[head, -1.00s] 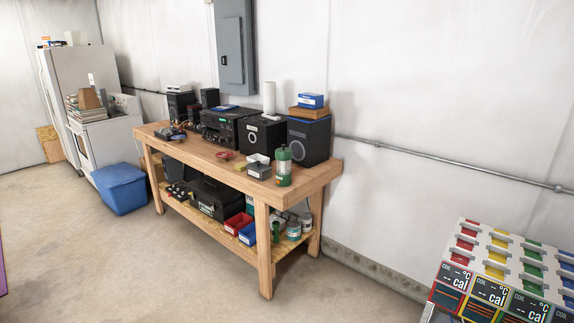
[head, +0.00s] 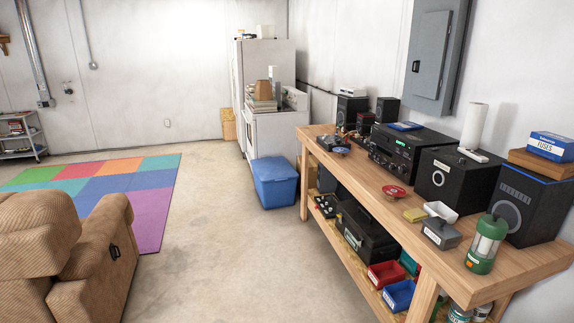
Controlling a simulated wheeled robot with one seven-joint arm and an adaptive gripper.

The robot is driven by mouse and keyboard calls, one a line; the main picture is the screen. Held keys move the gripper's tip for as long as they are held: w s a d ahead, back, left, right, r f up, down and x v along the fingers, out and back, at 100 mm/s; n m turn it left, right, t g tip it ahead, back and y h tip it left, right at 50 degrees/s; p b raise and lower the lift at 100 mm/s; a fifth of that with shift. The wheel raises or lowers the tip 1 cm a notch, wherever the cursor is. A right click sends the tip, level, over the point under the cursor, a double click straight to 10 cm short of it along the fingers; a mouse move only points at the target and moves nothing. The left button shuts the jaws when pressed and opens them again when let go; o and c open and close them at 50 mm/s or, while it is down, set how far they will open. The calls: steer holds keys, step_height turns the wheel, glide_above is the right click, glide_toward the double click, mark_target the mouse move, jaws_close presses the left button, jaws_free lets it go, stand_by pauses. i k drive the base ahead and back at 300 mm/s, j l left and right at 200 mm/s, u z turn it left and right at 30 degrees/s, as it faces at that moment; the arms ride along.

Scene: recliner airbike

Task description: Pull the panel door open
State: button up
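The grey electrical panel (head: 436,55) is mounted on the white wall above the back of the wooden workbench, at the upper right of the head view. Its door (head: 430,54) looks shut, with a small dark latch at its left edge (head: 416,66). The top of the panel is cut off by the picture edge. My gripper is not in view, and nothing touches the panel.
The workbench (head: 470,245) stands below the panel, crowded with speakers, a receiver and a green lantern (head: 486,244). A blue bin (head: 274,182) sits on the floor left of it. A brown recliner (head: 60,260) is at the lower left. The floor (head: 215,250) between is clear.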

mark_target(433, 38)
steer(key=i+u, duration=0.25)
steer(key=i, duration=1.9)
steer(key=i+j+z, duration=0.1)
steer(key=i+z, duration=0.2)
steer(key=i, duration=1.4)
